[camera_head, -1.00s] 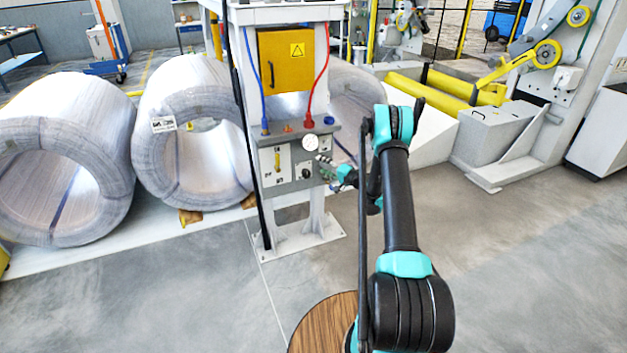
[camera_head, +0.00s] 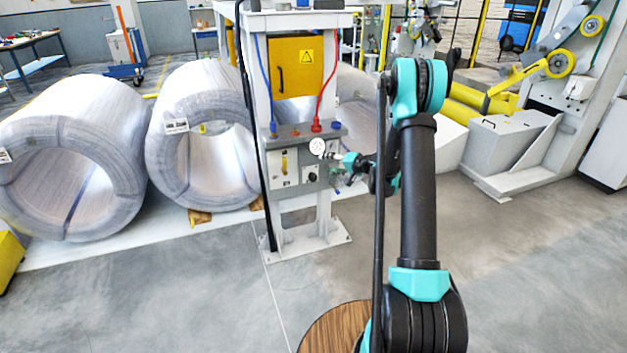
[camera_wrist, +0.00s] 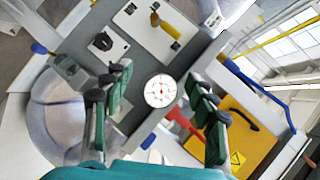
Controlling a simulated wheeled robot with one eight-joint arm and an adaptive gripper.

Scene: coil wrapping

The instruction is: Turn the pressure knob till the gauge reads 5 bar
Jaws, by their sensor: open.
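The round white gauge (camera_head: 317,147) sits at the top of the grey control panel; its needle is too small to read surely. It also shows in the wrist view (camera_wrist: 160,91), between my fingers but beyond them. A black knob (camera_wrist: 103,42) sits on a white plate, left of and above the gauge there; in the head view it is below the gauge (camera_head: 309,176). I cannot tell whether it is the pressure knob. My gripper (camera_wrist: 158,76) is open with green-padded fingers, empty and facing the panel. The left finger hides part of the panel. In the head view it is right of the panel.
A yellow lever (camera_wrist: 166,27) sits on another white plate. A red hose fitting (camera_head: 316,126) and a blue one (camera_head: 273,130) rise above the panel. A yellow box (camera_head: 298,66) hangs above. Wire coils (camera_head: 75,105) stand left. Floor in front is clear.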

